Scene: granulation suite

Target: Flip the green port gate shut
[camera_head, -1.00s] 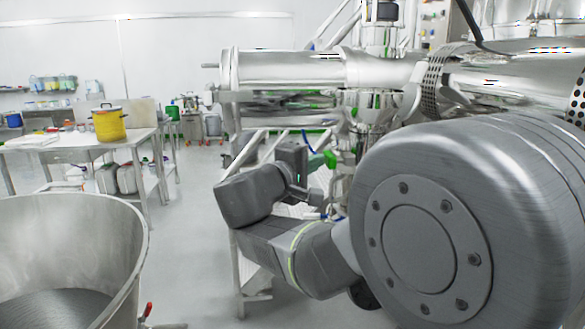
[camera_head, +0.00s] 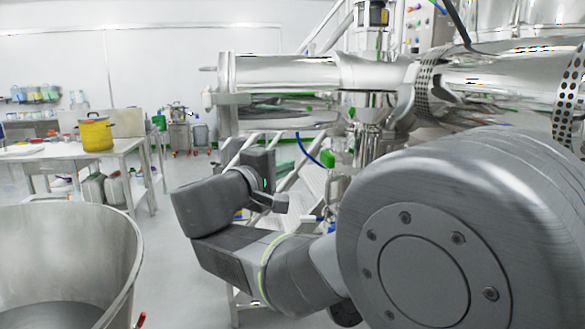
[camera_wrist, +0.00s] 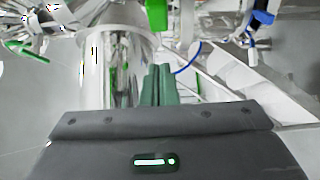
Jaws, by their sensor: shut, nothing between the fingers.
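A green block-like part (camera_head: 327,158), which looks like the port gate, is on the steel machine's vertical pipe, below the large horizontal cylinder. In the wrist view a green part (camera_wrist: 157,15) shows at the top edge, ahead of my fingers and cut off by the frame. My gripper (camera_wrist: 158,70) has its two fingers together, with nothing between them, and apart from the green part. I cannot tell how far the gate is closed.
The steel cylinder (camera_head: 290,74) hangs above my arm. A thin blue hose (camera_head: 308,150) curves beside the green part. White stair rails stand behind. A large steel vessel (camera_head: 125,260) is at front left. A table with a yellow pot (camera_head: 95,133) stands further back.

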